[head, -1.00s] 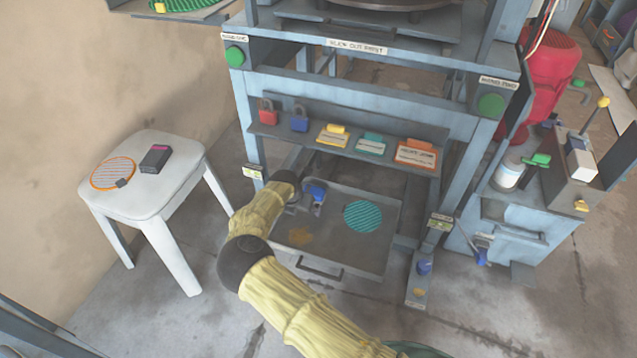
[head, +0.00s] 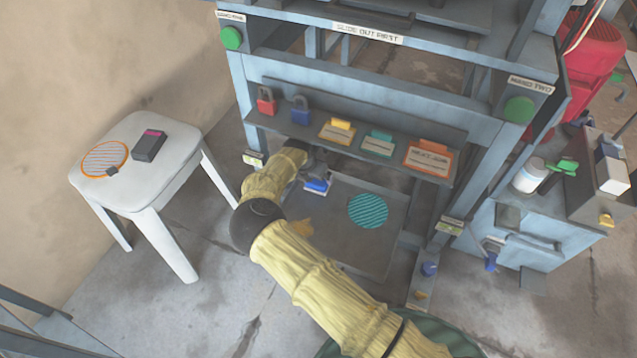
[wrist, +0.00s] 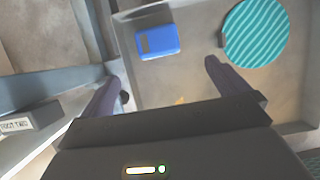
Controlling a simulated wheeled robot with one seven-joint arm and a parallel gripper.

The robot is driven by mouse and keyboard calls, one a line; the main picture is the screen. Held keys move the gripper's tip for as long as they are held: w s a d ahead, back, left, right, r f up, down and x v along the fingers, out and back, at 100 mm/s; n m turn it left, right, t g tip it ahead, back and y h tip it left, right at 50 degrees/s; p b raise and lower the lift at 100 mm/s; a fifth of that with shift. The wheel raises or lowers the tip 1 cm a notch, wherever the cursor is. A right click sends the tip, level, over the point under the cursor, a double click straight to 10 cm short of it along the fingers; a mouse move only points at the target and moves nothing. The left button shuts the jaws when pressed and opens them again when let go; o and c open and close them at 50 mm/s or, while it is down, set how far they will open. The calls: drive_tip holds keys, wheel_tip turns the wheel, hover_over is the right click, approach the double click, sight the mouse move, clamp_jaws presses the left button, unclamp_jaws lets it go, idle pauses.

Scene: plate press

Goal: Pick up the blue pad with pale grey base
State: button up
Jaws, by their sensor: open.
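The blue pad (head: 317,185) lies in the shallow grey tray (head: 375,255) under the press, near the tray's back left. In the wrist view the pad (wrist: 158,41) shows as a blue block with a darker grey patch. Its pale grey base barely shows. My gripper (head: 312,170) is beside and over the pad in the head view, partly hidden by my wrist. In the wrist view my gripper (wrist: 163,74) is open, its two fingers apart and empty. The pad shows beyond the fingertips, between their lines; I cannot tell the height gap.
A round teal ribbed disc (head: 368,211) lies in the tray right of the pad. The press's shelf (head: 385,155) with padlocks and cards overhangs the tray's back. A press leg (head: 432,250) stands on the right. A white stool (head: 140,190) stands at left.

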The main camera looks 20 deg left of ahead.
sight(317, 182)
drive_tip(key=b+x, duration=0.4)
drive_tip(key=x, duration=0.2)
drive_tip(key=shift+w+f, duration=0.1)
drive_tip(key=shift+f, duration=0.15)
drive_tip(key=shift+a+f+b, duration=0.15)
drive_tip(key=shift+b, duration=0.15)
drive_tip(key=shift+w, duration=0.1)
drive_tip(key=b+x, duration=0.2)
drive_tip(key=shift+w+f, duration=0.2)
drive_tip(key=b+x, duration=0.2)
drive_tip(key=b, duration=0.1)
drive_tip(key=shift+w+f, duration=0.15)
drive_tip(key=shift+f, duration=0.15)
drive_tip(key=shift+r, duration=0.1)
drive_tip(key=shift+c, duration=0.2)
drive_tip(key=c, duration=1)
